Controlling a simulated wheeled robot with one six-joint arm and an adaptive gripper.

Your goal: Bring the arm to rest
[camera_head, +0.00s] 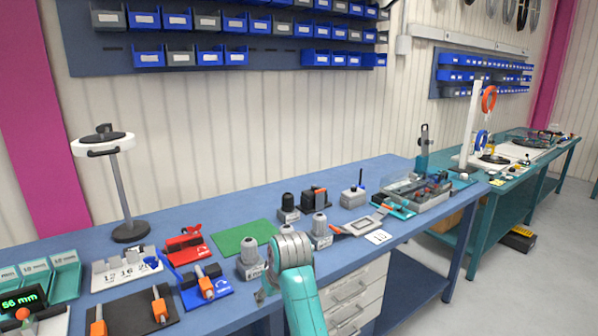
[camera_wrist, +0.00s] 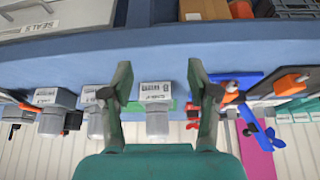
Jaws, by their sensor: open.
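My gripper (camera_wrist: 158,105) is open in the wrist view, with its two fingers apart and nothing held between them. A grey labelled block with a round clear-grey part (camera_wrist: 156,95) shows between the fingers, beyond them; I cannot tell how far off it is. In the head view my teal and grey arm (camera_head: 301,297) reaches up at the front edge of the blue bench (camera_head: 352,220). The gripper's fingers are small there, low and left of the wrist, beside a grey block (camera_head: 250,262).
A green mat (camera_head: 245,237), a red device (camera_head: 186,247) and a blue fixture (camera_head: 207,289) lie near the arm. A lamp (camera_head: 125,190) stands at the back left. Drawers (camera_head: 352,290) sit under the bench. Clear floor (camera_head: 540,285) lies at the right.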

